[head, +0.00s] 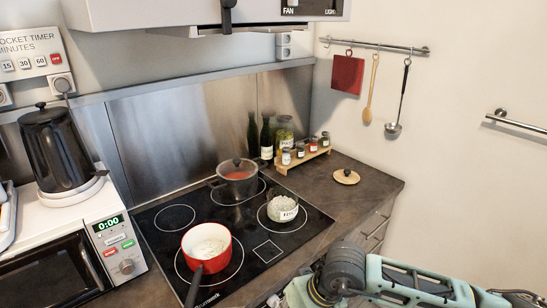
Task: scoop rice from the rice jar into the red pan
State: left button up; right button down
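The red pan (224,262) sits on the front burner of the black hob, its dark handle pointing toward the front left. Its inside looks whitish; I cannot tell whether that is rice or the pan's lining. The rice jar (283,209), a small clear jar with a white label, stands without a lid on the hob's right burner, apart from the pan. A wooden lid with a dark knob (346,177) lies on the counter to the right. My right arm comes in at the lower right, but its gripper does not show. My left gripper is out of view.
A lidded pot (237,180) stands on the back burner. A spice rack (302,158) and bottles stand behind. A ladle (397,105), wooden spoon (370,90) and red board (347,74) hang from a rail. A microwave (70,258) with a kettle (57,150) stands left.

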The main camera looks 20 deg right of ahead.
aim_at(278, 214)
jog(key=k, duration=0.6)
jog(key=u, duration=1.75)
jog(key=k+l, duration=0.15)
jog(key=l, duration=0.25)
jog(key=k+l, duration=0.1)
jog(key=l, duration=0.35)
jog(key=k+l, duration=0.15)
jog(key=l, duration=0.25)
jog(key=k+l, duration=0.15)
jog(key=l, duration=0.3)
jog(key=k+l, duration=0.1)
jog(key=l, duration=0.3)
jog(key=k+l, duration=0.15)
jog(key=l, duration=0.25)
jog(key=k+l, duration=0.15)
jog(key=l, duration=0.3)
jog(key=k+l, duration=0.15)
jog(key=l, duration=0.25)
